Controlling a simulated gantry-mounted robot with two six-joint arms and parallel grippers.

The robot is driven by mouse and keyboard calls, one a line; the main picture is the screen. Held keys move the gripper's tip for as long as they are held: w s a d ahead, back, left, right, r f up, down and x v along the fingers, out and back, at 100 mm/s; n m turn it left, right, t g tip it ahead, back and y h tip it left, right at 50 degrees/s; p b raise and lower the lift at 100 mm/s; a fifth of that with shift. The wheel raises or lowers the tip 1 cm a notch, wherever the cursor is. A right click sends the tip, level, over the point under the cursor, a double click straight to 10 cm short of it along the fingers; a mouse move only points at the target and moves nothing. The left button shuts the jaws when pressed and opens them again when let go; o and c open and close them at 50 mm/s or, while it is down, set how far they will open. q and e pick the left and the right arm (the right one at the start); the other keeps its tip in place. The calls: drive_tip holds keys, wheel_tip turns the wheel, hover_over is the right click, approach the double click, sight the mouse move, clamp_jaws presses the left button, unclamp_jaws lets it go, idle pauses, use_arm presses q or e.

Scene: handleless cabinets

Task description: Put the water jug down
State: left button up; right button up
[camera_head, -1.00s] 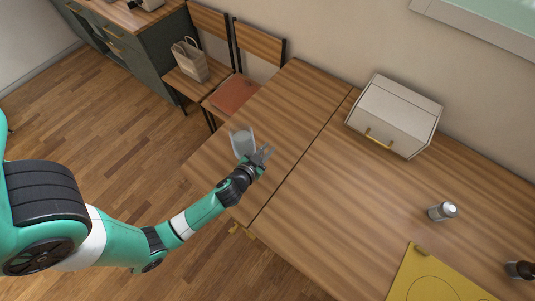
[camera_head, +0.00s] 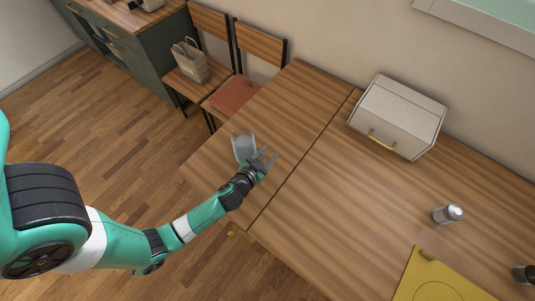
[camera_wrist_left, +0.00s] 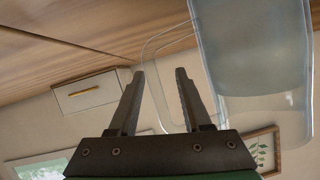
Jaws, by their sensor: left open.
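The water jug (camera_head: 243,147) is clear and bluish, and stands on the left part of the wooden table (camera_head: 310,95). In the left wrist view the jug (camera_wrist_left: 265,50) fills the upper right, with its clear handle (camera_wrist_left: 150,50) beyond and partly between the fingertips. My left gripper (camera_head: 266,159) is just right of the jug in the head view, with its fingers apart. The left wrist view shows the open jaws (camera_wrist_left: 160,75) with no visible grip on the handle. Whether a finger touches the handle cannot be told. My right gripper is not in view.
A white box with a gold handle (camera_head: 398,115) stands at the table's back. A bottle (camera_head: 448,214), a dark-topped bottle (camera_head: 524,274) and a yellow board (camera_head: 440,280) are at the right. Chairs, one with a paper bag (camera_head: 190,62), stand beyond the left end. The middle is clear.

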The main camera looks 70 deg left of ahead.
use_arm(q)
drive_tip(key=shift+r, duration=0.25)
drive_tip(key=v, duration=1.2)
drive_tip(key=shift+f, duration=0.15)
